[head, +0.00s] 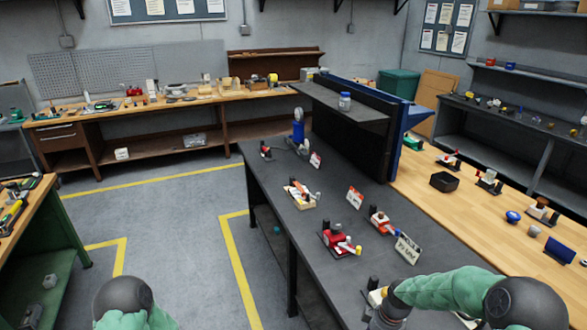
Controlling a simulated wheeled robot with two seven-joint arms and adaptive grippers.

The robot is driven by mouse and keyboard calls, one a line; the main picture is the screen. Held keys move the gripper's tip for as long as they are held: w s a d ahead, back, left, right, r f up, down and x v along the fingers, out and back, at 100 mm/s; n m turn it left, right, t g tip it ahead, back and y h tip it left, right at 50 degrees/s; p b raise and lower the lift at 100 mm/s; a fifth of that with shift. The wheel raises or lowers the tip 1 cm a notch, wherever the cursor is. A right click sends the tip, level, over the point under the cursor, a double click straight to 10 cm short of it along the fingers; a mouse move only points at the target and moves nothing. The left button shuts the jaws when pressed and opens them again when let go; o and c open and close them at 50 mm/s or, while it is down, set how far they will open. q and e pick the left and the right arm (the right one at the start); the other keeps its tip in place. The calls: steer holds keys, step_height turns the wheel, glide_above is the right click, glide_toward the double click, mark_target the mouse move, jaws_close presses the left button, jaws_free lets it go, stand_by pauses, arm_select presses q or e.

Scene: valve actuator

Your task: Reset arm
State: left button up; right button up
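My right arm comes in at the bottom right in a green sleeve. It bends down towards the near part of the dark table (285,215), and its grey wrist meets the bottom edge, so the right gripper is out of frame. Only a green and black part of my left arm shows at the bottom left, over the floor; its gripper is out of frame. A red valve device (335,240) with a yellow end stands on the dark table. Another device (375,297) is partly hidden beside my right wrist.
Sign cards (408,249) stand on the dark table, with a wooden-based device (300,194) and a blue device (298,130) further back. A dark shelf unit (350,105) rises behind it. Floor at left is open.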

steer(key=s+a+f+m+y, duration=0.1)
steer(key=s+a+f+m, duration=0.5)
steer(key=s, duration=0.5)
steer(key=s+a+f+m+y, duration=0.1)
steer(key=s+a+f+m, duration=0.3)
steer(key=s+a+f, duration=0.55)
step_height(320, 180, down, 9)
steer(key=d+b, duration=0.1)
steer(key=b, duration=0.9)
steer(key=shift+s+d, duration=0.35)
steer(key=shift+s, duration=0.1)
